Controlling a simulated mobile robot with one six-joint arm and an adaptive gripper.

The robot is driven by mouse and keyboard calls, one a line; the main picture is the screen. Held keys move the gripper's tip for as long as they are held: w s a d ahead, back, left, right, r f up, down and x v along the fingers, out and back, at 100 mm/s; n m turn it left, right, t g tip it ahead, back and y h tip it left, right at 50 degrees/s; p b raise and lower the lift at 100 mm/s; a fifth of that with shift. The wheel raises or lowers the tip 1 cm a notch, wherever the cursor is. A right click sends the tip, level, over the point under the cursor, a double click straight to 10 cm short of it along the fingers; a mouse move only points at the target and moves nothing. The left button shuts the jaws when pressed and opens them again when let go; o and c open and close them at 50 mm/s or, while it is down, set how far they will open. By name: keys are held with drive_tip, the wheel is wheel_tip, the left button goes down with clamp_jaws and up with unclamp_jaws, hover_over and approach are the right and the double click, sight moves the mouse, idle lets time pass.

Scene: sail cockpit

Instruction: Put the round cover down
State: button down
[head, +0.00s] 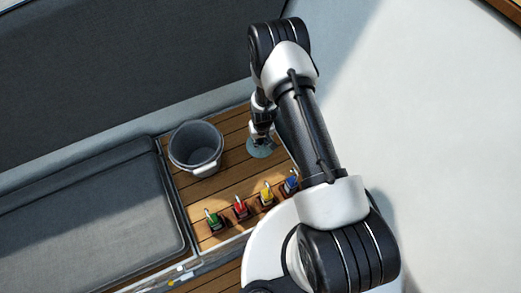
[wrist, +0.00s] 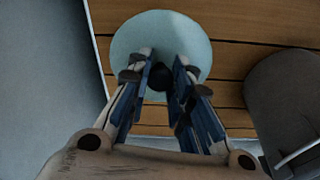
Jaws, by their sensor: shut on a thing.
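The round cover is a pale blue-green disc (head: 260,150) with a dark knob, over the wooden slatted surface in the head view. In the wrist view the disc (wrist: 140,32) fills the top middle, lying beyond the fingertips. My gripper (wrist: 166,82) is shut on the cover's dark knob, one finger on each side. In the head view my gripper (head: 262,132) is small and partly hidden by my own arm. I cannot tell whether the cover touches the wood or hangs just above it.
A grey bucket (head: 196,147) stands left of the cover; its dark side (wrist: 283,100) shows in the wrist view. Several coloured-handled items, including a green one (head: 213,221) and a red one (head: 240,207), line the front edge. Bare wood (head: 222,187) lies between. A grey cushion (head: 85,215) is at left.

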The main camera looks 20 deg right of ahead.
sight(260, 148)
drive_tip(key=shift+f+b, duration=0.85)
drive_tip(key=shift+f, duration=2.6)
drive_tip(key=shift+f, duration=0.15)
drive_tip(key=c, duration=1.4)
unclamp_jaws()
drive_tip(key=shift+c, duration=0.2)
